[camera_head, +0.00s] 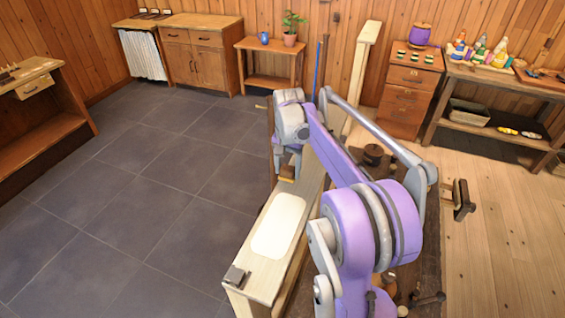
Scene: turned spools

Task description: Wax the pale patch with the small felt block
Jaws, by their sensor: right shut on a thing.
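The pale patch (278,226) is a cream rounded rectangle on the light wooden board (259,277) in the middle of the view. It lies flat and shows whole. My right gripper (287,170) points down over the board, beyond the far end of the patch and apart from it. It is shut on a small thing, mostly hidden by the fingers. A tan edge shows just below them, and I take this to be the felt block (287,180). My left gripper is not in view.
A small dark grey block (236,276) sits on the board's near left corner. My right arm covers much of the workbench to the right, where dark turned pieces (373,154) lie. Tiled floor (130,220) on the left is clear.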

